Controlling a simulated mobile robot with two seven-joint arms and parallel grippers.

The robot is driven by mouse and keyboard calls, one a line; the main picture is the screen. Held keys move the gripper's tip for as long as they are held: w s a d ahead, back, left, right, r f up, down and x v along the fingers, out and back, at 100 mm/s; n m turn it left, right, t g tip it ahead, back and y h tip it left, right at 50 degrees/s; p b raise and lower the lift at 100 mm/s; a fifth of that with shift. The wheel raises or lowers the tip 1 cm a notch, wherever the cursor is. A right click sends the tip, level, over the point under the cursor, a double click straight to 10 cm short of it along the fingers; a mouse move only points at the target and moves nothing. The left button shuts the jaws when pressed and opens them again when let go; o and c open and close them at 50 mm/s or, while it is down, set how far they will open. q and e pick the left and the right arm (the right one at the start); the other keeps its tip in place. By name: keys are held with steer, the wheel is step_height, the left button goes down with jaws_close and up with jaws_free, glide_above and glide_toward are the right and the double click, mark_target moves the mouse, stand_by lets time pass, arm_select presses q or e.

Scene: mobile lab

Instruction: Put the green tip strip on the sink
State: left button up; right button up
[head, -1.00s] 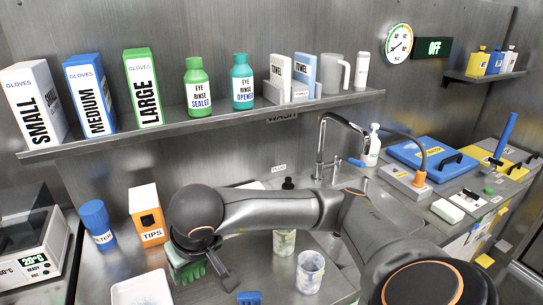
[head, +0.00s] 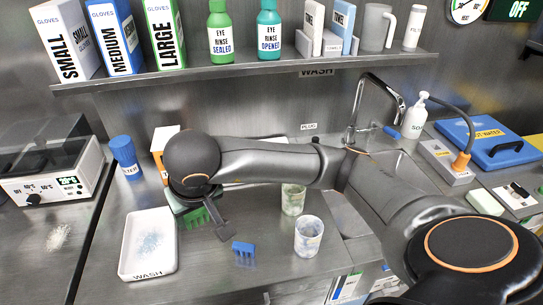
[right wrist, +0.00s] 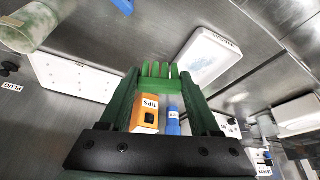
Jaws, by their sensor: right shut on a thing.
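The green tip strip (head: 194,218) is a small comb-like piece with teeth. My right gripper (head: 200,208) is shut on it, low over the counter beside the white wash tray. In the right wrist view the strip (right wrist: 159,84) sits between the green fingers of my right gripper (right wrist: 160,92). Its teeth point away from the palm. The sink (head: 378,192) is to the right, below the faucet (head: 358,110); my right arm hides part of it. My left gripper is not in view.
The white wash tray (head: 150,262) lies left of the gripper. A blue tip strip (head: 243,248) and two stained cups (head: 292,199) (head: 308,237) stand to its right. The orange tips box (head: 160,148) and blue bottle (head: 124,155) are behind. A shelf (head: 270,67) runs above.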

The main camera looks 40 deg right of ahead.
steer(key=w+d+f, duration=0.1)
steer(key=d+f, duration=0.1)
steer(key=d, duration=0.2)
steer(key=w+d+f, duration=0.2)
steer(key=d+f, duration=0.1)
steer(key=w+d+f+p, duration=0.1)
steer(key=d+f, duration=0.2)
steer(key=d, duration=0.1)
steer(key=shift+w+d+f, duration=0.25)
steer(key=shift+w+d, duration=0.1)
steer(key=shift+w+d+f, duration=0.15)
steer(key=shift+d+f, duration=0.2)
steer(key=shift+f, duration=0.1)
steer(key=shift+w+d+f, duration=0.1)
steer(key=shift+d+f, duration=0.05)
steer(key=shift+f, duration=0.75)
steer(key=shift+d+f, duration=0.1)
steer(key=shift+f, duration=0.8)
steer(key=shift+f, duration=0.2)
steer(key=o, duration=1.3)
steer(key=shift+r, duration=0.1)
